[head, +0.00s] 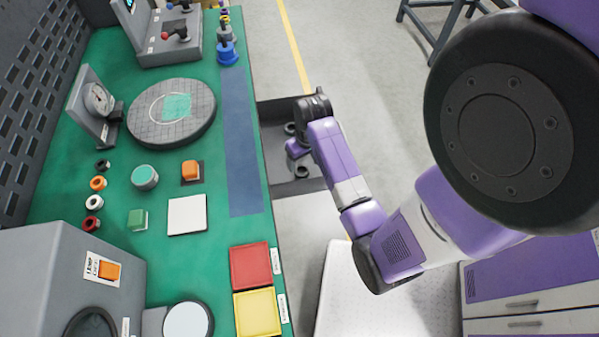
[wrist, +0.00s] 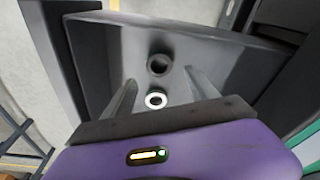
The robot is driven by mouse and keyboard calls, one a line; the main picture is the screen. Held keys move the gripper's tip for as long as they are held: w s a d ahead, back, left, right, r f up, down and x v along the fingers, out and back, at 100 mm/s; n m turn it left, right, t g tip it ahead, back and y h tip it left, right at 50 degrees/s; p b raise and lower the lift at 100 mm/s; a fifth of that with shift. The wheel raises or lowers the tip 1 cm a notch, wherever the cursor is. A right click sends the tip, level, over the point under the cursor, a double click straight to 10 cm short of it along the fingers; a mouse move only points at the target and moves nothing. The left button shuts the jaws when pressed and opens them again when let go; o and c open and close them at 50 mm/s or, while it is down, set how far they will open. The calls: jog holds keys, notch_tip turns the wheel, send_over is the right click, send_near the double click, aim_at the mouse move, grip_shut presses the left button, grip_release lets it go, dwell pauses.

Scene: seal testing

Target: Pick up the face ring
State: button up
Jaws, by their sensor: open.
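Two rings lie in a grey open tray (wrist: 225,50). One is a dark grey ring (wrist: 159,64); the other has a bright white face around a dark hole (wrist: 155,99) and lies closer to my gripper. I cannot tell for certain which is the face ring. My gripper (wrist: 160,77) is open and empty, its fingers pointing into the tray on either side of the rings' line. I cannot tell its height above them. In the head view the tray (head: 275,112) sits beside the table's right edge, with a dark ring (head: 301,171) visible and my arm covering part.
The green table (head: 215,270) holds a round grey plate (head: 190,130), a dial gauge (head: 98,100), several small coloured rings (head: 97,183), and a red bin (head: 250,267) and yellow bin (head: 257,312). The tray's walls stand around my fingers. Open floor (head: 345,50) lies beyond.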

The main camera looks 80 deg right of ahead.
aim_at(301, 172)
notch_tip(301, 172, down, 6)
jog(key=shift+w+d+f, duration=0.1)
jog(key=shift+w+d, duration=0.05)
dwell(0.3)
jog(key=c, duration=1.4)
jog(key=shift+c, duration=0.2)
jog(key=shift+r, duration=0.25)
